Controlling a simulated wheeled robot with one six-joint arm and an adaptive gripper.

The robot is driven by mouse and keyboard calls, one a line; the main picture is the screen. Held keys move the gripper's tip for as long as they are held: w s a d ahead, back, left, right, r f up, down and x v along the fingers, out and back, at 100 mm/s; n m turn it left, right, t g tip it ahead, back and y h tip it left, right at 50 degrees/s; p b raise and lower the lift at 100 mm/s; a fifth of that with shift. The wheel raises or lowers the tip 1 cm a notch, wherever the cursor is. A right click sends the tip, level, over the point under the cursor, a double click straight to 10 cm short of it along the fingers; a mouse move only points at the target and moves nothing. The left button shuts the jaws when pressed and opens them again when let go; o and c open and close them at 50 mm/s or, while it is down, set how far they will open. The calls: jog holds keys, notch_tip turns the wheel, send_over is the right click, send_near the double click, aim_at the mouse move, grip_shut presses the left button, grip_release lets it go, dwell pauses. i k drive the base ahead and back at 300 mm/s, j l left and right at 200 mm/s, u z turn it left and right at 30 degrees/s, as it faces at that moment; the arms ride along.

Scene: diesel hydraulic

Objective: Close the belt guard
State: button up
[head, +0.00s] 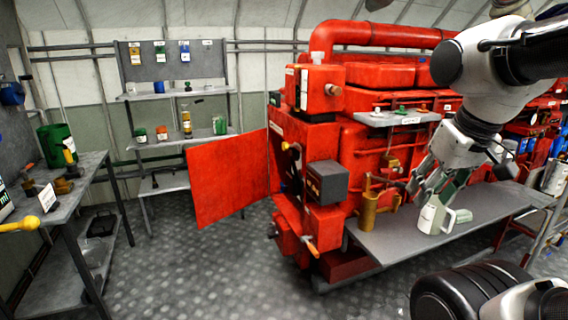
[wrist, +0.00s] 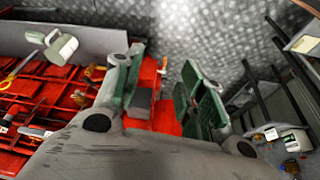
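The belt guard (head: 228,178) is a flat red panel at the left end of the red diesel engine (head: 375,140). It stands swung out to the left from the engine's end, in an open position. In the wrist view a red surface (wrist: 166,118) shows between the fingers; I cannot tell if it is the guard. My gripper (head: 432,192) hangs at the right above the grey bench, well apart from the guard. In the wrist view my gripper's (wrist: 160,85) green-padded fingers are spread apart with nothing between them.
A shelf rack (head: 160,95) stands behind the guard. A workbench (head: 60,190) is at the left. The patterned floor (head: 200,265) between is clear.

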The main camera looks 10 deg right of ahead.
aim_at(228, 175)
jog(key=z, duration=0.1)
jog(key=i+j+u, duration=0.35)
jog(key=i, duration=0.3)
jog(key=i+j+u, duration=0.3)
jog(key=i, duration=0.45)
jog(key=i+j+u, duration=0.1)
jog(key=i+u, duration=0.25)
jog(key=i, duration=0.35)
